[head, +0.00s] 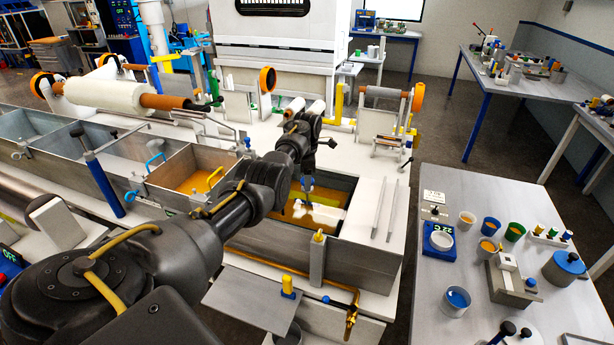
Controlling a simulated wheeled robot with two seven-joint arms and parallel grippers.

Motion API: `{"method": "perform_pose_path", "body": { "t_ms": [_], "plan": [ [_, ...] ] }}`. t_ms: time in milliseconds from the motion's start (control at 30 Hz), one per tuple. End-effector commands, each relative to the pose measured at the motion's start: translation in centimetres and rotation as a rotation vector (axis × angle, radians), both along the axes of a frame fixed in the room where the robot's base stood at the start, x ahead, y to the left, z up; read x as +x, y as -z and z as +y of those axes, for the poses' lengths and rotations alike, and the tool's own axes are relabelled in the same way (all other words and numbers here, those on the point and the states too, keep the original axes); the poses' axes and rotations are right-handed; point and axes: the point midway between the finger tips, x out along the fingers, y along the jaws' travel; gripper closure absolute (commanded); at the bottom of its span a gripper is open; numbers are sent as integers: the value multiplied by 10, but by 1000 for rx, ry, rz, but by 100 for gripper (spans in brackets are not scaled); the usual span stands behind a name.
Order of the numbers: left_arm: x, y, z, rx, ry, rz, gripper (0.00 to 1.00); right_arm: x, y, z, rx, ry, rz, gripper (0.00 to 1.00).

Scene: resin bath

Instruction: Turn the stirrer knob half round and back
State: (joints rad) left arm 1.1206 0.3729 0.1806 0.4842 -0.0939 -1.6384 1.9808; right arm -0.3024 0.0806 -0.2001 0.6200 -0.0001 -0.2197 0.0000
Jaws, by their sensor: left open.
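My left arm reaches from the lower left over the resin bath (269,240). My left gripper (308,187) points down over the amber resin and is open, with nothing seen between its fingers. It is small and dark here. No knob is clearly marked as the stirrer's. A yellow knob (318,236) tops a grey post at the bath's front wall, below and slightly right of the gripper and apart from it. My arm hides part of the bath's left side. My right gripper is not in view.
A second resin tank (185,178) with blue and yellow handles lies left of the arm. Two thin rods lie on a white cover (364,222) right of the bath. A brass tap (351,322) sticks out in front. A side table (455,330) with cups stands at right.

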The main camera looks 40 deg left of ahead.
Motion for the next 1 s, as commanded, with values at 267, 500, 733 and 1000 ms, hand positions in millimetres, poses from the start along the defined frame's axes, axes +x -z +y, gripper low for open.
{"method": "perform_pose_path", "body": {
  "t_ms": [267, 500, 733, 1000],
  "plan": [
    [0, 0, 0, 0, 0, 0, 59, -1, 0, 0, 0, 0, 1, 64],
    [0, -1, 0, 0, 1, 0, 80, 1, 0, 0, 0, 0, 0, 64],
    [0, -1, 0, 0, 45, 0, 80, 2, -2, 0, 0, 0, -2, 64],
    [1, -2, 0, 0, 219, -1, 80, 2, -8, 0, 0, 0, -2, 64]
  ]
}}
